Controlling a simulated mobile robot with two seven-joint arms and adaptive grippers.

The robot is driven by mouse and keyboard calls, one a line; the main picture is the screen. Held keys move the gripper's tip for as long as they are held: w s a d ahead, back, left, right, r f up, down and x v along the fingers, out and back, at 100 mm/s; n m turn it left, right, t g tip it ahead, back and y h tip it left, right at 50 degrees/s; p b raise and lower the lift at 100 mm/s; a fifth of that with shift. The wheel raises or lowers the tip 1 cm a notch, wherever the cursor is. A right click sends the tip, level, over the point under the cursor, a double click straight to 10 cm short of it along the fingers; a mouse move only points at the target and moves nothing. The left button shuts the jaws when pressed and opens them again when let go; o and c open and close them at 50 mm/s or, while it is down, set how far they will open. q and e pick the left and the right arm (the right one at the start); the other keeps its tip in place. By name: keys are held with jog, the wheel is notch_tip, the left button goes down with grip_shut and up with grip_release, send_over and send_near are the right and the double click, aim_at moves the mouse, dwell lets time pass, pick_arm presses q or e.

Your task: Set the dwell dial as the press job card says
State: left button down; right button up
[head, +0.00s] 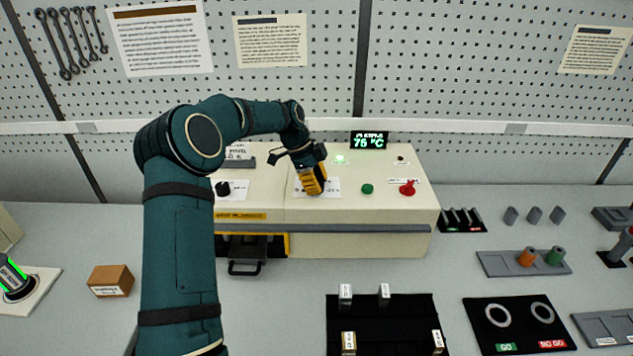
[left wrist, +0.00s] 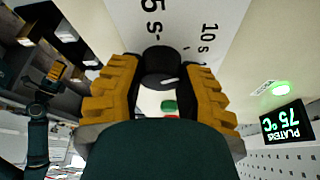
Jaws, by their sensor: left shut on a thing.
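The dwell dial is a black knob (left wrist: 160,64) with a white pointer mark, on a white scale plate (left wrist: 195,25) on the press (head: 345,240). Labels "5 s" and "10 s" show on the plate; I cannot tell exactly which mark the pointer meets. My left gripper (head: 316,190) reaches down onto the dial and hides it in the head view. Its yellow fingers (left wrist: 160,95) are shut on the knob, one on each side. My right gripper (left wrist: 57,70) shows small at the left of the left wrist view; its jaws are unclear. Printed cards (head: 160,40), (head: 270,40), (head: 595,50) hang on the pegboard, their text too small to read.
The press display (head: 369,141) reads 75 °C, with a lit green lamp (head: 340,159) beside it. A green button (head: 367,189) and a red knob (head: 407,188) are right of the dial. Another black knob (head: 222,188) is to the left. A black tray (head: 385,310) stands in front.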

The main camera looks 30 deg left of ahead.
pick_arm(q)
jog(key=shift+d+f, duration=0.1)
jog(key=c, duration=0.5)
grip_release()
jog(key=shift+c, duration=0.2)
jog(key=v, duration=1.2)
jog(key=shift+s, duration=0.1)
